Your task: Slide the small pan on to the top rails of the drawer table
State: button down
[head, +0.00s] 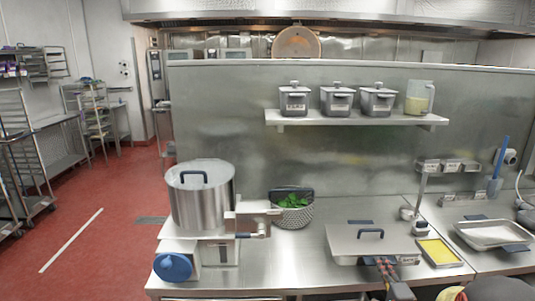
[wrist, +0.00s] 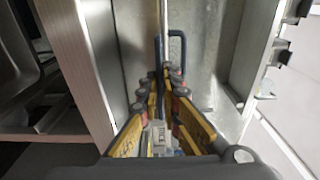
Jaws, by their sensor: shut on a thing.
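A shallow rectangular steel pan (head: 345,243) with a flat lid and a dark blue lid handle stands on the steel counter in the head view. It is the likeliest small pan. My gripper (head: 382,265) is at its front edge, by the front blue grip. In the wrist view my gripper (wrist: 160,82) has its yellow-sided fingers closed together, with a dark blue handle part (wrist: 159,50) at the tips. A blue loop handle (wrist: 177,45) stands just beyond. The fingers partly hide the held part. I cannot pick out the drawer table's top rails.
A colander of greens (head: 292,210) and a large lidded kettle (head: 202,195) stand left. A shelf (head: 355,121) is above. The red floor at left is open.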

jog(key=shift+r, duration=0.2)
jog(key=shift+w+r+p, duration=0.1)
jog(key=shift+r+p, duration=1.6)
jog(key=shift+r, duration=0.9)
